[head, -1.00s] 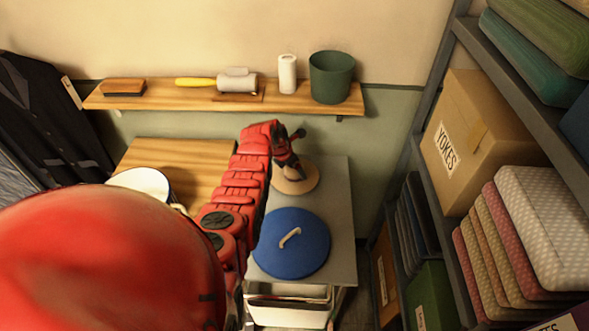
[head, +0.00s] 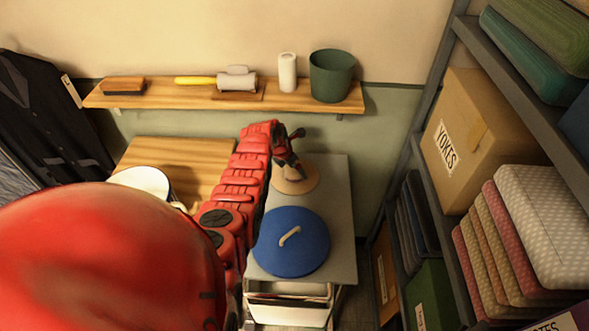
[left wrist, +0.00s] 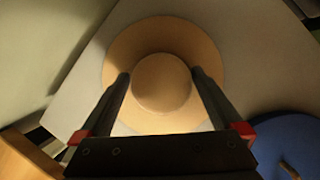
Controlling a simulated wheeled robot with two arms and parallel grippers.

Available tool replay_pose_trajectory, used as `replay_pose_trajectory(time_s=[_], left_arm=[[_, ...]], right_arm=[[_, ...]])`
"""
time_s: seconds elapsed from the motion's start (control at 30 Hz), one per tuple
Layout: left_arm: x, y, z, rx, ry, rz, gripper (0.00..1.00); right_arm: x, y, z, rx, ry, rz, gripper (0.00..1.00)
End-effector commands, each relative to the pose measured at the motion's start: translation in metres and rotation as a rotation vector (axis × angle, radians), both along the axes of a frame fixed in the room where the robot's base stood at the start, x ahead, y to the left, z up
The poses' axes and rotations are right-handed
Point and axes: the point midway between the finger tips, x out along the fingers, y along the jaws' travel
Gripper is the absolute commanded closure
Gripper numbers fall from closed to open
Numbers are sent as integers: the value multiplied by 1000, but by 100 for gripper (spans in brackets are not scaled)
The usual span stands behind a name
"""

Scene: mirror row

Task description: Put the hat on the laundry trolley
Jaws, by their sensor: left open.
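The tan hat (head: 296,184), with a round crown and wide brim, lies brim down on a grey tabletop (head: 333,200). My left gripper (head: 291,167) is above it, pointing down. In the left wrist view, the open fingers (left wrist: 160,76) stand on either side of the hat's crown (left wrist: 161,88), with small gaps showing. The brim spreads out flat around the crown. A white bin (head: 288,312) sits under the grey top; whether this unit is the laundry trolley, I cannot tell. My right gripper is out of view.
A blue round lid-like thing with a pale handle (head: 291,242) lies in front of the hat. A wooden surface (head: 185,155) is to the left. A wall shelf (head: 170,95) runs behind. A rack with boxes (head: 475,130) and folded cloths stands right.

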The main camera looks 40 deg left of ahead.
Motion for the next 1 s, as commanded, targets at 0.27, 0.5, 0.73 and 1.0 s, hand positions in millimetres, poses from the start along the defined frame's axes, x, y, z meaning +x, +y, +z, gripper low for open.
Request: replay_pose_trajectory(time_s=[0.27, 0.5, 0.73, 1.0], left_arm=[[-8, 1, 18, 3, -2, -1, 0], [-19, 4, 41, 3, -1, 0, 0], [-26, 5, 59, 0, 3, 0, 0], [-28, 5, 64, 0, 3, 0, 0]], right_arm=[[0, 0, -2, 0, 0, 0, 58], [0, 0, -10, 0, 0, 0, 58], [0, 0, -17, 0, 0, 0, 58], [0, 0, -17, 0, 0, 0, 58]])
